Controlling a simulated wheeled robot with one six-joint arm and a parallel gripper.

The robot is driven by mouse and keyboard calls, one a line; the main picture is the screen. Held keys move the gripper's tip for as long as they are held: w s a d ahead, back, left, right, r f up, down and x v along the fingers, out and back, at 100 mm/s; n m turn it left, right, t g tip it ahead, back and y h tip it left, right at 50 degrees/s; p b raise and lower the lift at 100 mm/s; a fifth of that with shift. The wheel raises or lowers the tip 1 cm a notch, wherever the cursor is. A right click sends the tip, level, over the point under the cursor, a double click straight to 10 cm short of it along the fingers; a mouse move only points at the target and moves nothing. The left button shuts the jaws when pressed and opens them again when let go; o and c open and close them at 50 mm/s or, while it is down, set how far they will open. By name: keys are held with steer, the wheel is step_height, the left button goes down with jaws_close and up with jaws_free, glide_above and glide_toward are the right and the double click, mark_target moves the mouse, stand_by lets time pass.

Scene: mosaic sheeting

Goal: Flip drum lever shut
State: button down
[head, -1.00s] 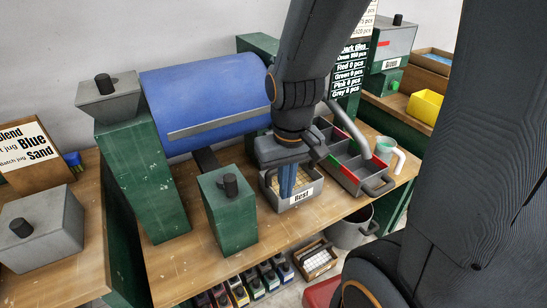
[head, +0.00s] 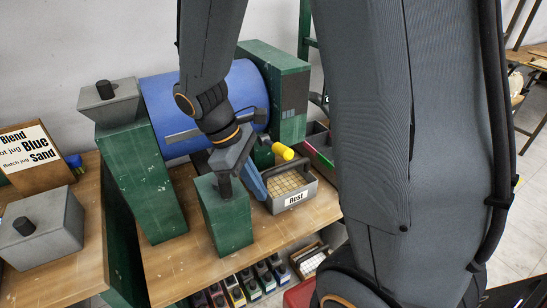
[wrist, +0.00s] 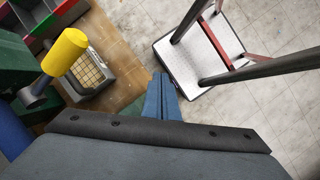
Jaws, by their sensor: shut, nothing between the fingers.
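The blue drum (head: 165,115) lies on its side between a green post on the left and a green housing on the right. A lever with a yellow grip (head: 283,152) sticks out at the drum's right end, pointing right and forward. The yellow grip fills the upper left of the wrist view (wrist: 64,52), on a dark stem. My gripper (head: 260,190) is in front of the drum, left of the "Rest" tray, with its blue fingers shut and empty. In the wrist view its fingertips (wrist: 162,92) are right of the grip and apart from it.
The grey "Rest" tray (head: 309,195) holds a tiled sheet. A short green block (head: 227,225) stands just left of my gripper. A divided bin (wrist: 62,10) is beyond the tray. A stool (wrist: 185,66) stands on the tiled floor beside the table.

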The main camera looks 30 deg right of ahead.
steer(key=w+r+n+h, duration=0.2)
steer(key=w+n+h, duration=0.2)
steer(key=n, duration=0.2)
steer(key=n+h+p, duration=0.1)
steer(key=n+h, duration=0.3)
steer(key=n, duration=0.1)
glide_toward(275, 146)
steer(key=s+a+f, duration=0.1)
steer(key=s+a, duration=0.1)
steer(key=s, duration=0.1)
steer(key=shift+s+f+t, duration=0.15)
steer(key=shift+f+t, duration=0.05)
steer(key=shift+t, duration=0.2)
steer(key=p+x, duration=0.2)
steer(key=x, duration=0.8)
steer(key=shift+p, duration=0.3)
steer(key=shift+s+f, duration=0.1)
